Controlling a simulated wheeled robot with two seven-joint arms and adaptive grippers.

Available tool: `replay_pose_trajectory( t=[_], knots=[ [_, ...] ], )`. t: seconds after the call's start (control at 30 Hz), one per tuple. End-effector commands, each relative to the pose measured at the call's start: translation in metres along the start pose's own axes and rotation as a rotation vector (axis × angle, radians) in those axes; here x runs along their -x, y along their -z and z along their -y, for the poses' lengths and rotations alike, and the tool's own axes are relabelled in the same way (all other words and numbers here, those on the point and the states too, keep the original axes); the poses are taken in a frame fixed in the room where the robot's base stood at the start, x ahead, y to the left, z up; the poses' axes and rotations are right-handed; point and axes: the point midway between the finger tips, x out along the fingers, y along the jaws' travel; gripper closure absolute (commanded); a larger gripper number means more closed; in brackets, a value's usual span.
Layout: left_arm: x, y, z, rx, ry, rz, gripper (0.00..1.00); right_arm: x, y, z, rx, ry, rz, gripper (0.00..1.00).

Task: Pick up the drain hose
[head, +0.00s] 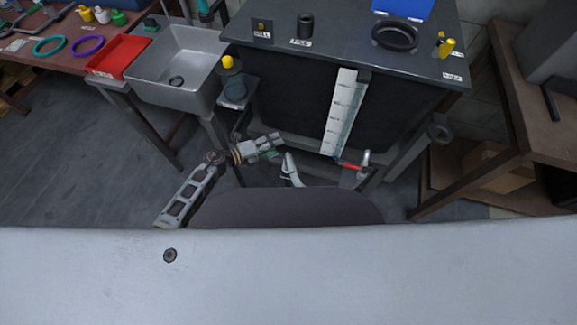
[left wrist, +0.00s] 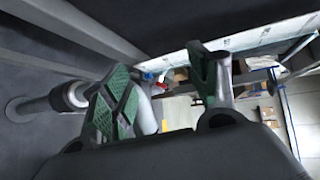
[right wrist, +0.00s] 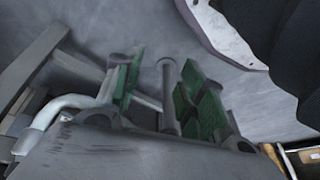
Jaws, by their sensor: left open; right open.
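I cannot tell for certain which thing is the drain hose. A black ring-shaped coil (head: 395,36) lies on the dark bench top. A teal ring (head: 49,46) and a purple ring (head: 87,46) lie on the table at the far left. My left gripper (head: 270,146) is open and empty, low in front of the bench, well below and apart from these rings. Its green-padded fingers also show in the left wrist view (left wrist: 163,85). My right gripper (right wrist: 165,80) is open in the right wrist view. A grey rod (right wrist: 168,95) shows between its fingers; I cannot tell its distance.
A grey sink (head: 140,84) with a small dark ring inside stands beside a red tray (head: 118,56). The bench (head: 345,57) carries a black cylinder (head: 305,25), a blue box (head: 404,8) and yellow items (head: 446,47). A pale strip (head: 343,110) hangs down its front.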

Motion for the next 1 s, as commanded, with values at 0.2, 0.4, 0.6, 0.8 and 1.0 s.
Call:
replay_pose_trajectory(
  t=[0.2, 0.4, 0.6, 0.8, 1.0],
  knots=[
    [-0.011, 0.012, 0.004, -0.196, -0.018, -0.11, 0.4, -0.004, 0.012, 0.004, -0.002, 0.014, -0.023, 0.6],
    [-0.017, 0.022, 0.006, -0.369, -0.045, -0.205, 0.4, -0.002, 0.024, 0.009, -0.002, 0.027, -0.042, 0.6],
    [-0.019, 0.031, 0.003, -0.541, -0.086, -0.294, 0.4, 0.001, 0.034, 0.013, -0.002, 0.04, -0.063, 0.6],
    [-0.019, 0.037, -0.004, -0.706, -0.138, -0.378, 0.4, 0.005, 0.044, 0.018, -0.001, 0.054, -0.082, 0.6],
    [-0.016, 0.039, -0.014, -0.867, -0.201, -0.453, 0.4, 0.01, 0.052, 0.022, 0.001, 0.068, -0.102, 0.6]
  ],
)
